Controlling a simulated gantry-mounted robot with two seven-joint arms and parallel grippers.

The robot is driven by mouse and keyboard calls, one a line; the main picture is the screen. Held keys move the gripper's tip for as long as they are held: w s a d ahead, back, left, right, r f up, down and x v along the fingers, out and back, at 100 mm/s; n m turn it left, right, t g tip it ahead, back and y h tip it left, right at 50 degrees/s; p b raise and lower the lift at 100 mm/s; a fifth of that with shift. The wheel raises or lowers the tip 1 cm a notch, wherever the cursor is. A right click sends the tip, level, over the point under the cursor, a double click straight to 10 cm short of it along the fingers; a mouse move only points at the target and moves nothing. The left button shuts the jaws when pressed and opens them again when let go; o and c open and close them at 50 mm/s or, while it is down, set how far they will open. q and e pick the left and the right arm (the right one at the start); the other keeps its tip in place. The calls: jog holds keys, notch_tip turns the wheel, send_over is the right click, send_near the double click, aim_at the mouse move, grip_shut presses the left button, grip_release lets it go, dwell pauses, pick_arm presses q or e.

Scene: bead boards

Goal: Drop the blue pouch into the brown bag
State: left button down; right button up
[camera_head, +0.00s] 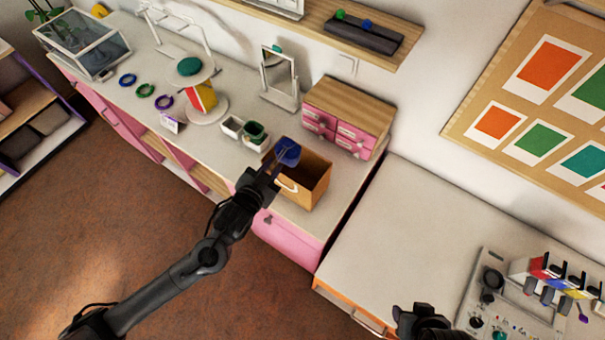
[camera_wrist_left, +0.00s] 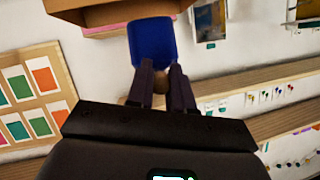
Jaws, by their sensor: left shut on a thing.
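The blue pouch (camera_head: 288,152) is held in the fingertips of my left gripper (camera_head: 279,161), over the left part of the brown bag's open top. The brown bag (camera_head: 314,186) stands upright on the counter with a pale handle on its front. In the left wrist view the blue pouch (camera_wrist_left: 153,42) sits between the two fingers of my left gripper (camera_wrist_left: 160,70), and a brown edge, probably the bag (camera_wrist_left: 110,12), shows beyond it. My right gripper (camera_head: 422,322) is at the bottom edge of the head view, partly cut off; its fingers are unclear.
Behind the bag stands a wooden box with pink drawers (camera_head: 348,115). Left of the bag are small white boxes (camera_head: 243,131), one with a green item, a mirror (camera_head: 280,78) and a round display stand (camera_head: 207,108). The right counter (camera_head: 420,220) is mostly clear.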

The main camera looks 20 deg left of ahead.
pick_arm(q)
jog(key=w+p, duration=0.1)
jog(key=p, duration=0.2)
jog(key=shift+r+m+h+p, duration=0.3)
jog(key=shift+h, duration=0.1)
jog(key=shift+w+a+f+p, duration=0.1)
jog(key=shift+a+f+p, duration=0.1)
jog(key=shift+p, duration=0.4)
jog(key=shift+f, duration=0.1)
pick_arm(e)
notch_tip(320, 180, up, 6)
pick_arm(q)
notch_tip(320, 180, down, 6)
jog(key=b, duration=0.5)
jog(key=shift+b, duration=0.35)
pick_arm(e)
notch_tip(320, 180, down, 6)
jog(key=shift+d+r, duration=0.1)
jog(key=shift+d, duration=0.05)
pick_arm(q)
jog(key=c, duration=0.9)
grip_release()
